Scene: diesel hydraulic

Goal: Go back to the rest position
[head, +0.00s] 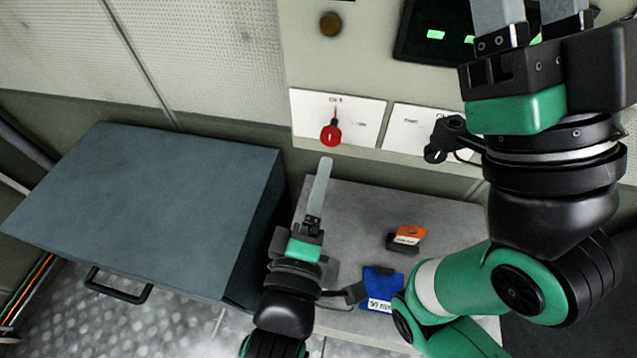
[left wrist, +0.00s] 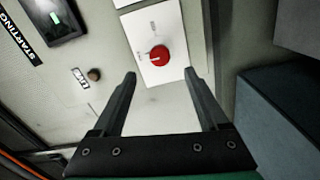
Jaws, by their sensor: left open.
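My left gripper (head: 324,160) comes up from the bottom middle in the head view. It is seen edge-on there, in front of the wall panel and over the grey surface (head: 345,215). In the left wrist view its two fingers (left wrist: 159,73) stand wide apart with nothing between them. A red rotary switch (head: 331,132) on a white plate is just beyond the fingertips, and it also shows in the left wrist view (left wrist: 158,55). My right gripper (head: 532,12) is large at the top right. Its fingertips are cut off by the frame edge.
A blue-grey box (head: 160,210) with a black handle stands at the left. On the grey surface lie an orange and black item (head: 407,238) and a blue item with a white label (head: 382,287). A dark screen (head: 430,35) is on the wall.

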